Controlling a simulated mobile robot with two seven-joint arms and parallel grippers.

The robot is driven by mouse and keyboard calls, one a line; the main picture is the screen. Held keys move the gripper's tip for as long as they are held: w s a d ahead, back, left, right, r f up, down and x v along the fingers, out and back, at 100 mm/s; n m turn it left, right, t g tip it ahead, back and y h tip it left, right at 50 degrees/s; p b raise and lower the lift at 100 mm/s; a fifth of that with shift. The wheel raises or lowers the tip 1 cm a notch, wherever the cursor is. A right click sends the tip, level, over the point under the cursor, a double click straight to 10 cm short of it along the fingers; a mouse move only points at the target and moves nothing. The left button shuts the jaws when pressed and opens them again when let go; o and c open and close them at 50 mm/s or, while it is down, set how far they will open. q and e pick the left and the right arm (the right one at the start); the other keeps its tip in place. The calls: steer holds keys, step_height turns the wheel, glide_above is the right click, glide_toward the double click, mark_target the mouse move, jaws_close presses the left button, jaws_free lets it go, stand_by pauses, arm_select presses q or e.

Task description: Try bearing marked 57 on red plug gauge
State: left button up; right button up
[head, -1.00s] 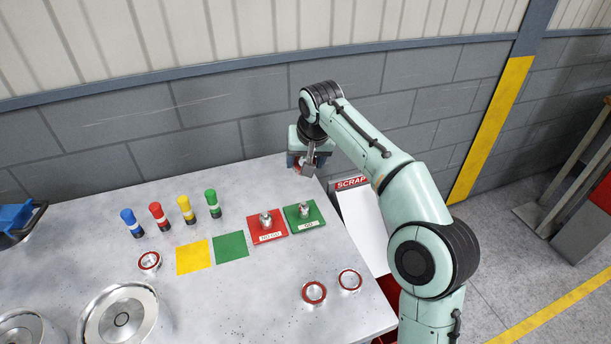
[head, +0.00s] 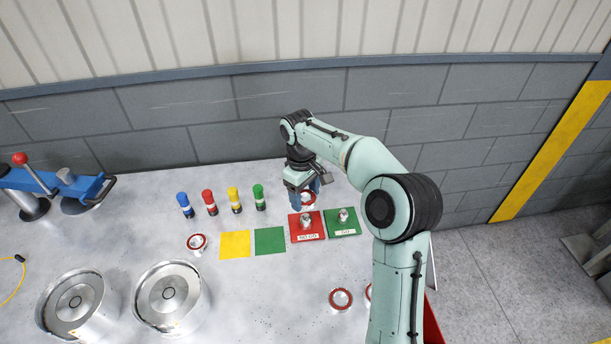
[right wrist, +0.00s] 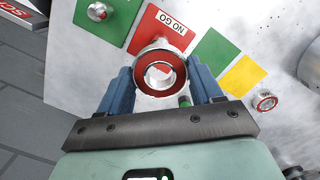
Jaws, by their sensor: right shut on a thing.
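My right gripper (head: 309,192) is shut on a red-ringed steel bearing (head: 308,199). In the right wrist view the bearing (right wrist: 139,75) sits between the blue fingers of the gripper (right wrist: 163,88), its open bore facing the camera. No number can be read on it. The red plug gauge is a red NO GO plate (head: 318,232) with a short steel plug (head: 306,220). The bearing is near the plate's back edge in the head view, apart from the plug. In the right wrist view it overlaps the red plate (right wrist: 150,20), partly hiding it. My left gripper is out of view.
A green GO plate (head: 350,230) with a plug stands right of the red one. Yellow (head: 235,245) and green (head: 270,240) squares lie left. Other bearings (head: 341,299) (head: 196,242), several coloured markers (head: 208,201) and two large steel housings (head: 168,296) share the table.

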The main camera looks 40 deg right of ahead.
mark_target(306, 215)
step_height(306, 215, down, 2)
steer(key=shift+d+b, duration=0.15)
steer(key=shift+b, duration=0.25)
step_height(306, 215, down, 2)
steer(key=shift+s+f+b, duration=0.1)
steer(key=shift+f+b, duration=0.05)
steer(key=shift+b, duration=0.45)
steer(key=shift+f, duration=0.75)
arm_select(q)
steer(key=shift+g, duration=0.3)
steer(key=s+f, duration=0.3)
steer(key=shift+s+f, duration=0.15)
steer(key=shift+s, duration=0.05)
arm_select(e)
steer(key=shift+w, duration=0.2)
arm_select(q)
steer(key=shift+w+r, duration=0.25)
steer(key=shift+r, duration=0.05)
arm_select(e)
steer(key=shift+f, duration=0.45)
